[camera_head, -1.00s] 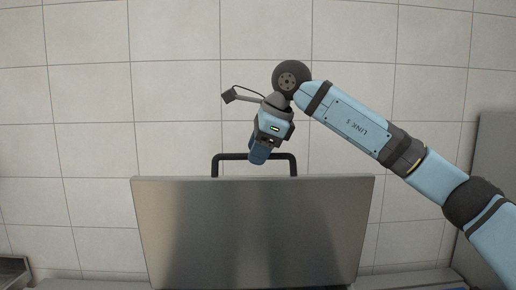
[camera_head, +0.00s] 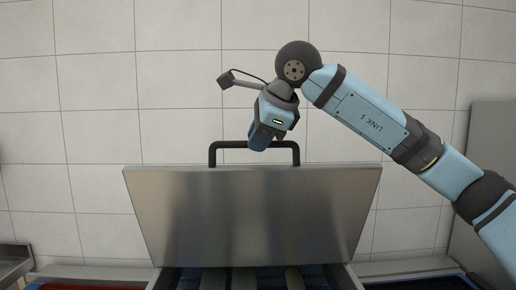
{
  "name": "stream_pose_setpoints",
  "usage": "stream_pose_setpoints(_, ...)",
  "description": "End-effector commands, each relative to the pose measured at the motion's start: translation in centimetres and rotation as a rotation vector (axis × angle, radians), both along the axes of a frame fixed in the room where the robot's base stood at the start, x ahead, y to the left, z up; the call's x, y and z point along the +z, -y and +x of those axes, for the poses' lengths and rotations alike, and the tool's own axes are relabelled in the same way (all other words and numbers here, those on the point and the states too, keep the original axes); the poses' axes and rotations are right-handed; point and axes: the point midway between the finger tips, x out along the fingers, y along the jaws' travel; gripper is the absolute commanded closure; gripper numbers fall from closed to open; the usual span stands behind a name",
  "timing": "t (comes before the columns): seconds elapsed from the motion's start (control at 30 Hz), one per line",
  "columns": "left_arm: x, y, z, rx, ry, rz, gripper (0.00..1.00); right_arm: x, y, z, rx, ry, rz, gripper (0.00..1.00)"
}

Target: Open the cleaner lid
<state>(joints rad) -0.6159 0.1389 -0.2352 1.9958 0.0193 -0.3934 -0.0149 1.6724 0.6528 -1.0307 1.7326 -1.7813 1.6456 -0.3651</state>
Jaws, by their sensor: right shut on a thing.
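The cleaner lid (camera_head: 254,214) is a broad steel panel in the middle of the head view, tilted up with its lower edge above a dark opening. A black bar handle (camera_head: 229,145) stands along its top edge. My right gripper (camera_head: 258,143) comes down from above and is shut on this handle near its middle; its fingertips are partly hidden by its own body. My left gripper is not in view.
Below the lid, the dark opening (camera_head: 258,278) shows several pale strips inside. A metal tray or counter edge (camera_head: 14,262) is at the lower left. A grey panel (camera_head: 490,170) stands at the right. The tiled wall behind is clear.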

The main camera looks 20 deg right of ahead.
Motion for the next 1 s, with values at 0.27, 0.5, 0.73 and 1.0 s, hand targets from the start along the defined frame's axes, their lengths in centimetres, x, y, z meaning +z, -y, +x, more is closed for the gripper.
stream_pose_setpoints(0.27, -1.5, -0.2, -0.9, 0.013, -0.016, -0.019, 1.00, -1.0, -0.8, -2.7, 0.000, 0.084, -0.022, 1.00)
stream_pose_setpoints(0.5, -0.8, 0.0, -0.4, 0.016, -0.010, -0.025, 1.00, -0.9, -0.7, -2.5, 0.000, 0.086, -0.022, 1.00)
stream_pose_setpoints(0.73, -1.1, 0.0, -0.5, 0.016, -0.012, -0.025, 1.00, -0.8, -0.7, -2.6, 0.000, 0.085, -0.021, 0.58)
stream_pose_setpoints(1.0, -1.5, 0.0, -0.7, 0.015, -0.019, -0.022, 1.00, -0.8, -0.7, -2.6, 0.000, 0.084, -0.021, 0.58)
